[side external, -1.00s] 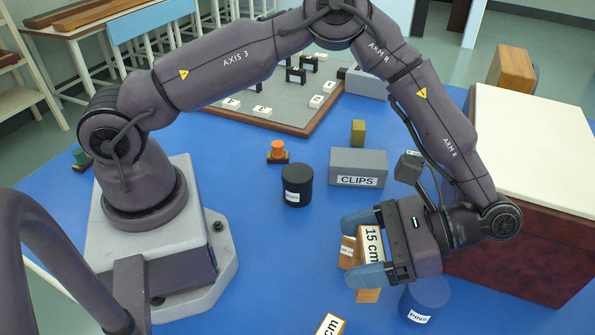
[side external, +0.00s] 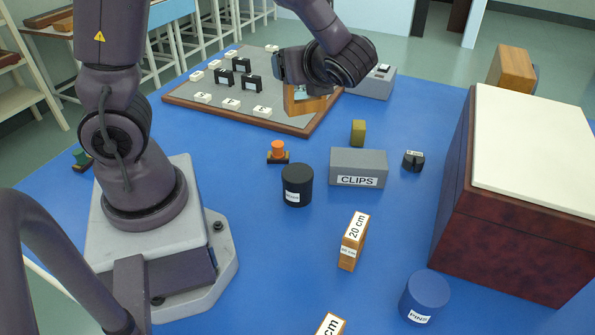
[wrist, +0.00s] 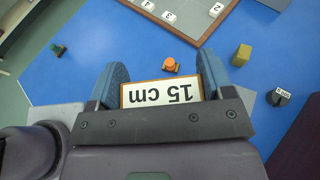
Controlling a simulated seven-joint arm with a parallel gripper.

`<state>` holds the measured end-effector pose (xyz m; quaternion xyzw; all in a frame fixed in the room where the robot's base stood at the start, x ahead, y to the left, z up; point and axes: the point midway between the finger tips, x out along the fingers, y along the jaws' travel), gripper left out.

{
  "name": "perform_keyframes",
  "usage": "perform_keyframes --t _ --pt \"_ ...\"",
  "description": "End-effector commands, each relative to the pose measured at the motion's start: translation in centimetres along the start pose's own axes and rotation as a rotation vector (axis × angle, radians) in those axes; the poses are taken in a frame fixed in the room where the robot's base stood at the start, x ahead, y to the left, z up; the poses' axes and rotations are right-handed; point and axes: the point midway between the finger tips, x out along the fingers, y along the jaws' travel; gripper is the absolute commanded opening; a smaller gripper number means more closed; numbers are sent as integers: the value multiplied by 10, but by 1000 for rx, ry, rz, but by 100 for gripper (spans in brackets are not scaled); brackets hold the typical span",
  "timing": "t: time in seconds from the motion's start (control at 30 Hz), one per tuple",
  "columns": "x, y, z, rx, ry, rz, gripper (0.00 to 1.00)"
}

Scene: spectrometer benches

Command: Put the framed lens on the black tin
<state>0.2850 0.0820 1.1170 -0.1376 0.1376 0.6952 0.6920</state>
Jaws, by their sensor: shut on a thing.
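My gripper (side external: 300,90) is shut on a wooden-framed lens (side external: 313,105) and holds it in the air, in front of the grey board in the side view. In the wrist view the lens's frame shows a white label reading 15 cm (wrist: 160,94), upside down, between my two blue fingers (wrist: 163,75). The black tin (side external: 297,186), with a white label, stands upright on the blue table, below the held lens in the picture and apart from it. Its flat top is bare. I cannot make out the tin in the wrist view.
A grey CLIPS box (side external: 358,167) stands right of the tin. An orange-topped piece (side external: 278,151) is behind it. A wooden 20 cm block (side external: 353,243) and a blue PINS tin (side external: 426,296) are nearer. A large dark red box (side external: 520,225) fills the right.

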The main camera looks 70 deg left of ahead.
Motion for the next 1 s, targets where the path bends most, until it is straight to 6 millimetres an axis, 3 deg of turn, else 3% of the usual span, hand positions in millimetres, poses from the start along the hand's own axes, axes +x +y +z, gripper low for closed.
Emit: perform_keyframes --t 0.27,0.7,1.0 --pt "10 6 40 -3 0 -6 45" --pt "38 6 -32 10 0 -3 45" --pt "53 6 -69 7 1 -3 45"
